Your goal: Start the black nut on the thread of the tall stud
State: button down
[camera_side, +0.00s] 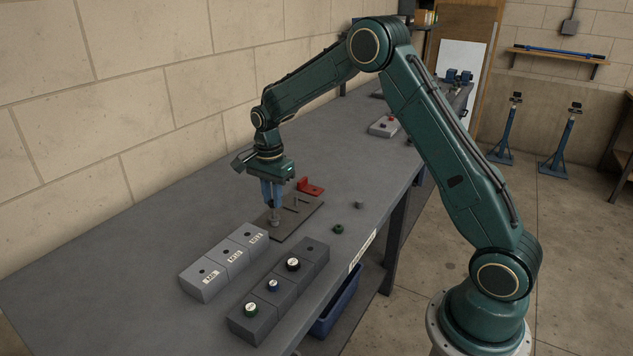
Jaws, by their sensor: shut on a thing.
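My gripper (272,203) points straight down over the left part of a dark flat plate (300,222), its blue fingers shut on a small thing. A grey, stubby shape shows just below the fingertips, at the plate; I cannot tell whether it is the held nut, a stud, or both. Thin studs (296,202) stand on the plate to the right of my fingers. The tall stud is not clearly told apart. A black round piece with a white top (293,264) sits on a dark block; whether it is a nut cannot be told.
Light grey labelled blocks (228,259) and a dark block row (262,310) with green and blue white-topped pieces stand in front. A green nut (338,229) and a grey nut (358,205) lie right of the plate. A red bracket (311,188) stands behind it.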

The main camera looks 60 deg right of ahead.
jog(key=shift+f, duration=1.45)
jog(key=c, duration=1.2)
grip_release()
jog(key=shift+c, duration=0.2)
jog(key=shift+r, duration=0.15)
notch_tip(320, 180, up, 14)
jog(key=shift+f, duration=0.25)
